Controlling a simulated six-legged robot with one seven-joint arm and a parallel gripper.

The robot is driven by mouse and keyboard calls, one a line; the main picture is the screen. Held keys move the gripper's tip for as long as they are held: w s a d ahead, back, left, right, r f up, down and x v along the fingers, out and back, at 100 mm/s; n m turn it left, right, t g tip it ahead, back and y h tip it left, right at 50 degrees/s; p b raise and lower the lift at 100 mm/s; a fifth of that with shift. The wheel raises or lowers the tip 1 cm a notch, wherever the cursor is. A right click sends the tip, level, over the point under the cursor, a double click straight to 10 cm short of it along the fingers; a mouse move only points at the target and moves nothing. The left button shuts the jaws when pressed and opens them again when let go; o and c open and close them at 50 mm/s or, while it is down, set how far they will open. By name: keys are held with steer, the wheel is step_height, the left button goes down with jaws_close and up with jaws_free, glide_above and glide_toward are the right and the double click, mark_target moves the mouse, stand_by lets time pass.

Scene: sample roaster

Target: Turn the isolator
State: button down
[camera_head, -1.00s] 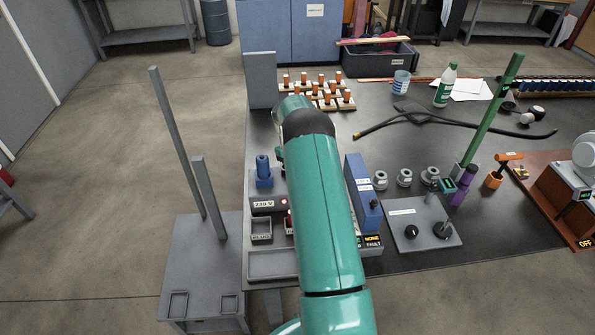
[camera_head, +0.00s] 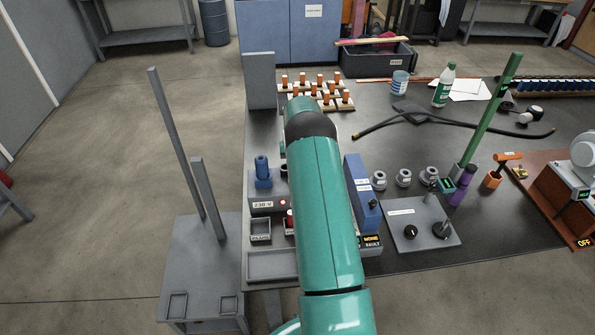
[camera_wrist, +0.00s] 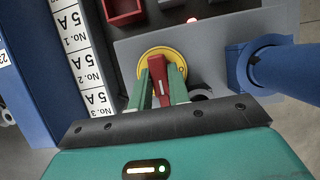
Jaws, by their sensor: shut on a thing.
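The isolator is a red handle (camera_wrist: 159,69) on a round yellow disc (camera_wrist: 182,56), set in a grey panel (camera_wrist: 210,42) in the wrist view. My gripper (camera_wrist: 160,88) has its two green fingers on either side of the red handle and is shut on it. The handle points roughly up and down the picture, tilted slightly. The lower part of the disc is hidden by the fingers. In the head view my teal arm covers the isolator and my gripper.
A blue upright fitting (camera_wrist: 258,64) stands close to the right of the isolator, also in the head view (camera_head: 263,172). A red bin (camera_wrist: 122,10) and a lit red lamp (camera_wrist: 192,20) lie beyond. On the left is a blue box with labels "5A" (camera_wrist: 72,22).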

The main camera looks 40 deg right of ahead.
steer(key=c, duration=1.3)
jaws_free()
steer(key=v, duration=1.3)
steer(key=shift+w+d+r, duration=0.1)
steer(key=shift+w+r, duration=0.1)
steer(key=shift+r, duration=0.15)
